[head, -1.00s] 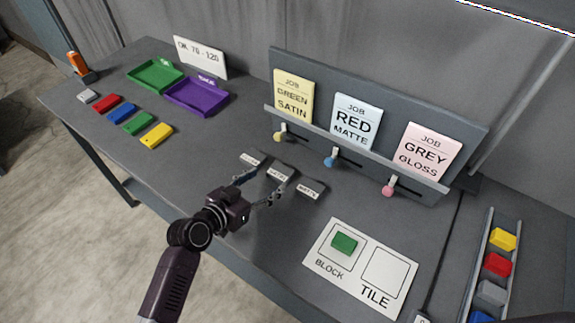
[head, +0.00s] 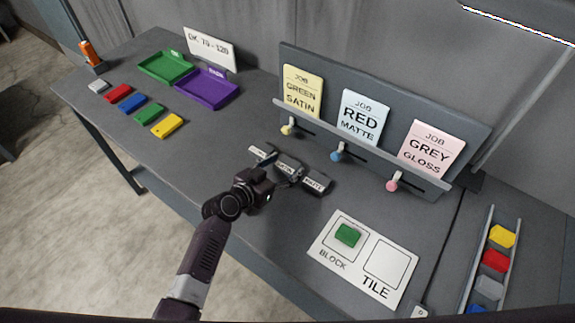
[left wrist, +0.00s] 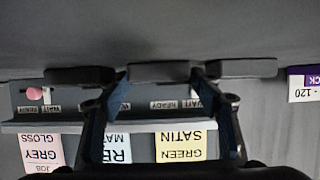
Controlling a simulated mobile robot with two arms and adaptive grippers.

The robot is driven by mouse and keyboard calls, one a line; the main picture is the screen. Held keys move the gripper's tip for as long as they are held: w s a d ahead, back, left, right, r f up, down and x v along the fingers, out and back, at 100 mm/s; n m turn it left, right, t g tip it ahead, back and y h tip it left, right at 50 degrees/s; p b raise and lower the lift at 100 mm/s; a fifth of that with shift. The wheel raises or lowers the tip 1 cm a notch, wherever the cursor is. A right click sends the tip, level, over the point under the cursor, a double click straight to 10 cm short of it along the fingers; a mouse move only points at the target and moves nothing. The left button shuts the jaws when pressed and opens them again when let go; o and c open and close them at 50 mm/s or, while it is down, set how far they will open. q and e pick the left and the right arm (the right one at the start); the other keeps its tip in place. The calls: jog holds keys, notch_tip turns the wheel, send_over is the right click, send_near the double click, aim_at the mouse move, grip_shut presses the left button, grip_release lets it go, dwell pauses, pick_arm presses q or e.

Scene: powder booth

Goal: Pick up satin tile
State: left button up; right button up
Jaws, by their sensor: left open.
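The satin tile (head: 288,167) is the middle of three dark tiles with white labels on the bench. Another tile (head: 262,153), its label hard to read, lies to its left, and the matte tile (head: 317,184) to its right. My left gripper (head: 279,174) is open and low at the near side of the satin tile. In the left wrist view the satin tile (left wrist: 165,72) shows edge-on between the spread fingertips of my left gripper (left wrist: 158,80), with the neighbouring tiles close outside them. Contact cannot be told. My right gripper is not in view.
A rack (head: 375,125) with job cards and coloured sliders stands behind the tiles. A white board (head: 335,278) holds a green block (head: 348,235) in its BLOCK square; its TILE square is empty. Trays and loose blocks lie left, a block chute (head: 469,275) right.

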pick_arm(q)
jog(key=shift+c, duration=0.4)
jog(key=c, duration=0.9)
jog(key=shift+o, duration=0.2)
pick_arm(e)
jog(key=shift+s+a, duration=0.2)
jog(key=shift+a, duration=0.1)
pick_arm(q)
jog(key=shift+r, duration=0.15)
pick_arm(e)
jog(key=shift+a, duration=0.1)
